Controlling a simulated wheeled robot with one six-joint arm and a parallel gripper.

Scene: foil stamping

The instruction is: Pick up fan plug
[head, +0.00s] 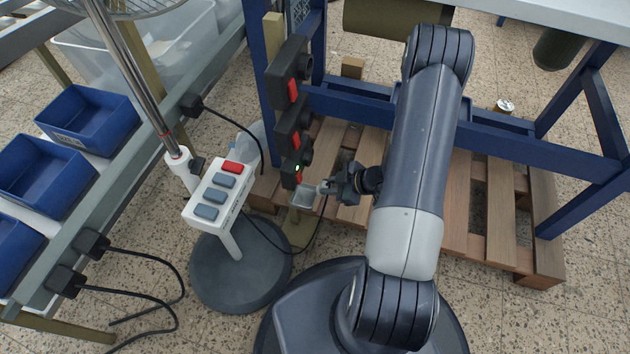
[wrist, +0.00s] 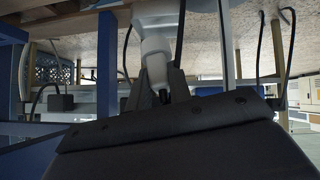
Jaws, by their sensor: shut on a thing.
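The fan stands at the left of my arm in the head view, with a metal pole, a white control box (head: 217,195) and a round dark base (head: 240,268). My gripper (head: 326,187) is low beside the black socket units, at their right. It is shut on the fan plug, which is mostly hidden by the fingers. A black cord (head: 318,232) hangs from the gripper and loops down toward the fan. In the wrist view my gripper's fingers (wrist: 165,92) are close together, with a small dark piece between them. A white part shows behind them.
Black socket units (head: 290,105) with red switches are stacked on the blue post; a green light shows on the lowest. A wooden pallet (head: 487,215) lies under the blue frame. Blue bins (head: 85,118) and black plugs (head: 92,242) with cords line the left shelf.

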